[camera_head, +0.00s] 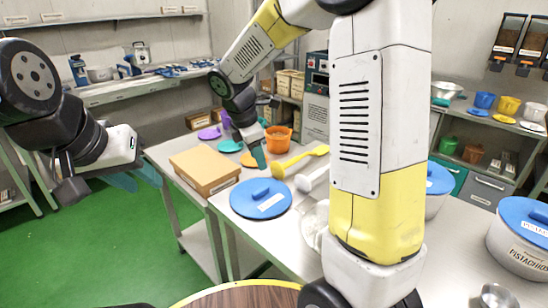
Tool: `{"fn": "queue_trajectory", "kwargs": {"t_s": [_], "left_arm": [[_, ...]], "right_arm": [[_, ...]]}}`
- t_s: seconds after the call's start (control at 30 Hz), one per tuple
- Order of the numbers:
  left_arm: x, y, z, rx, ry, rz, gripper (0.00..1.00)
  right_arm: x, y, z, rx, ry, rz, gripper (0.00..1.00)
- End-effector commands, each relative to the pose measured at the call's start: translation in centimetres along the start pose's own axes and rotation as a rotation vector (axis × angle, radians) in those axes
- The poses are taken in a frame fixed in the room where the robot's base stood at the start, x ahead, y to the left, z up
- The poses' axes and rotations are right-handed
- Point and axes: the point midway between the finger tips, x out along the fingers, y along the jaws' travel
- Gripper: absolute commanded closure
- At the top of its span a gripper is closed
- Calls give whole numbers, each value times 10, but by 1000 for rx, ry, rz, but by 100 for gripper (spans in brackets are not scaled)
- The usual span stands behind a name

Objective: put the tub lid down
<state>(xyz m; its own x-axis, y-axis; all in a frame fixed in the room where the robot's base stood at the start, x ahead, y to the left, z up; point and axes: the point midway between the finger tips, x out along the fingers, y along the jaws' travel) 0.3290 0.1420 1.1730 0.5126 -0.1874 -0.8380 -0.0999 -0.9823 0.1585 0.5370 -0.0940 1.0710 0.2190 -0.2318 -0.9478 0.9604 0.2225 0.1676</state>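A round blue tub lid (260,204) with a raised handle and a white label lies flat on the metal table, near its left edge. My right gripper (259,156) hangs just beyond and above the lid, its teal fingertips apart from the handle. Its fingers are seen nearly edge-on, so any gap between them is unclear. My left gripper (136,177) is out over the green floor at the left, its teal fingers apart with nothing between them. A pale round vessel (313,224) stands right of the lid, mostly hidden by my arm.
A cardboard box (205,169) stands left of the lid. A pistachio tub (519,244) with a blue lid stands at the right. My large arm link blocks the table's middle.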

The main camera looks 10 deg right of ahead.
Motion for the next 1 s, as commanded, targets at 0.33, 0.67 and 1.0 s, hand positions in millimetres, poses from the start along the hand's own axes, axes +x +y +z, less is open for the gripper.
{"fn": "queue_trajectory", "kwargs": {"t_s": [0.33, 0.67, 1.0], "left_arm": [[0, 0, 0, 0, 0, 0, 66], [0, 0, 0, 0, 0, 0, 66], [0, 0, 0, 0, 0, 0, 66]], "right_arm": [[-82, -96, 43, 855, 233, 55, 61], [-123, -174, 43, 1553, 507, 27, 61], [-130, -195, 38, 1765, 609, -8, 61]]}}
